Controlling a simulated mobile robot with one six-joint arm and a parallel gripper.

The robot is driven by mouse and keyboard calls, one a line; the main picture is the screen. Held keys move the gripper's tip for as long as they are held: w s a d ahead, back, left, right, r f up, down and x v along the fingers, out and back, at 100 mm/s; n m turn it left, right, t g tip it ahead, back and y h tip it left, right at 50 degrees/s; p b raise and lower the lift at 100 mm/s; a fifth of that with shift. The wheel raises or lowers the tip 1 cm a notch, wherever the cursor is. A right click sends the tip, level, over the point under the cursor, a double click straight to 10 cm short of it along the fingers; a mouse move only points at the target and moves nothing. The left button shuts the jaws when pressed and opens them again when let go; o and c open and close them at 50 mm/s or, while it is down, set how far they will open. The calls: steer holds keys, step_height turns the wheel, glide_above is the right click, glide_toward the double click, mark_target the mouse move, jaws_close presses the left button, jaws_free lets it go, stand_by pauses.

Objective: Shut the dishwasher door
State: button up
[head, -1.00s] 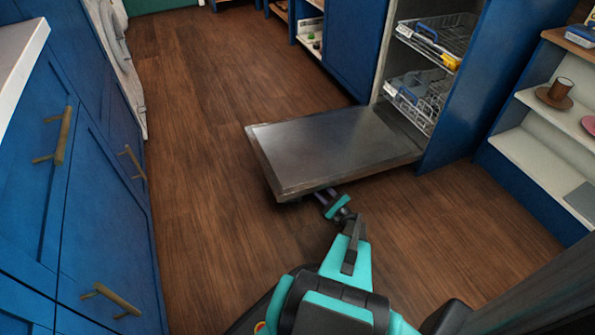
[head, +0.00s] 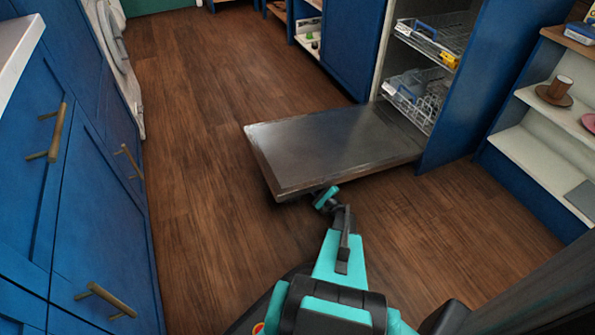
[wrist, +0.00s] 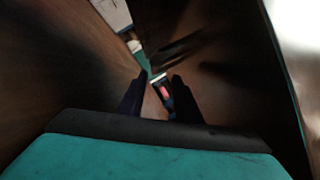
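The dishwasher door (head: 330,150) is folded fully down, a flat grey metal panel close above the wooden floor. It hinges at the dishwasher opening on its right, where wire racks (head: 415,92) show. My arm reaches up to the door's near edge in the head view, and the teal wrist is at that edge. The fingers are hidden there, apparently beneath the door. In the wrist view my gripper (wrist: 160,82) shows two dark fingers apart, with nothing between them. A pale panel at the right of the wrist view (wrist: 297,45) is likely the door.
Blue cabinets with brass handles (head: 107,300) line the left side.

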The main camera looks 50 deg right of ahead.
steer(key=w+b, duration=0.2)
steer(key=w, duration=0.5)
steer(key=shift+d+r, duration=0.15)
steer(key=shift+d, duration=0.1)
